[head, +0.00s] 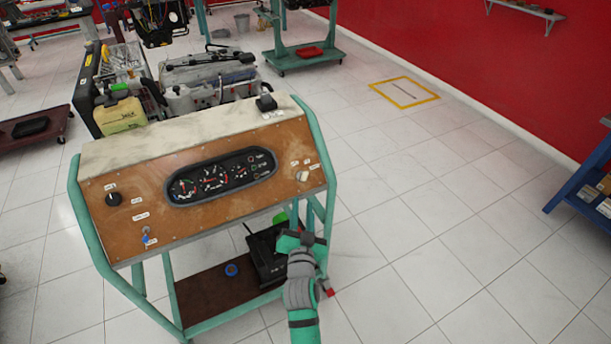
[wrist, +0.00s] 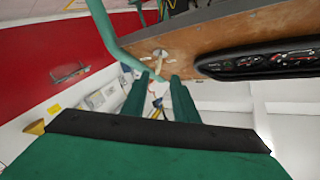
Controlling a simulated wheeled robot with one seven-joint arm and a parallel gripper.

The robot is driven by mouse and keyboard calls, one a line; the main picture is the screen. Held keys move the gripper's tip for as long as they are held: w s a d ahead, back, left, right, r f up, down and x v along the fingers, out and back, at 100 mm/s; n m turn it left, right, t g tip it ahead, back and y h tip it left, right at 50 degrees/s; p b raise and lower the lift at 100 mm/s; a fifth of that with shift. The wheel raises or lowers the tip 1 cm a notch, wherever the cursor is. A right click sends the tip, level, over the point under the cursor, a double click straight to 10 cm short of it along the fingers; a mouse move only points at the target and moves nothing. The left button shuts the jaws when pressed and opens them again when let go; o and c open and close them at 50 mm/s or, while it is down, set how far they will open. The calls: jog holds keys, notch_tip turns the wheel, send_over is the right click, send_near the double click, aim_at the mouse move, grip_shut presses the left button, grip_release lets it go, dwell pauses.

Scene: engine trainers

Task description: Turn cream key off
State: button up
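The cream key (head: 303,176) sits at the right end of the brown instrument panel (head: 130,180), by small white labels. It also shows in the wrist view (wrist: 160,56), just beyond the space between my fingertips. My gripper (head: 301,238) is below and in front of the panel's right end. In the wrist view its two green fingers (wrist: 160,78) stand apart with nothing gripped between them. I cannot tell whether a fingertip touches the key.
A gauge cluster (head: 222,176) fills the panel's middle, with a black knob (head: 114,199) and a blue-tipped switch (head: 146,237) at left. The teal frame (head: 323,165) borders the panel. A black battery-like box (head: 266,258) stands on the lower shelf.

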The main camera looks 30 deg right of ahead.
aim_at(306, 175)
jog(key=shift+m, duration=0.5)
jog(key=x, duration=0.8)
jog(key=d+r+x, duration=0.1)
jog(key=x, duration=0.4)
jog(key=shift+s+r, duration=0.1)
jog(key=shift+s, duration=0.2)
grip_shut()
